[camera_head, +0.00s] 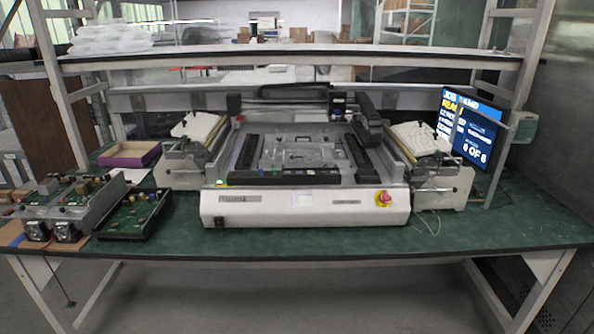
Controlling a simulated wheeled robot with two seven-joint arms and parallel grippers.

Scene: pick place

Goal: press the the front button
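A white desktop machine (270,212) stands in the middle of the green workbench (310,242). A small black switch or socket (219,222) sits low at the left end of the panel. A small green-lit spot (219,183) shows at the machine's upper left front edge. The frame does not make clear which of these is the front button. Neither of my grippers is in view, and nothing touches the machine's front.
Circuit boards with metal housings (65,210) and a black tray with a board (135,215) lie at the left. A purple-edged box (130,154) is behind them. A lit monitor (468,130) stands at the right. A shelf (290,56) spans above. The bench front is clear.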

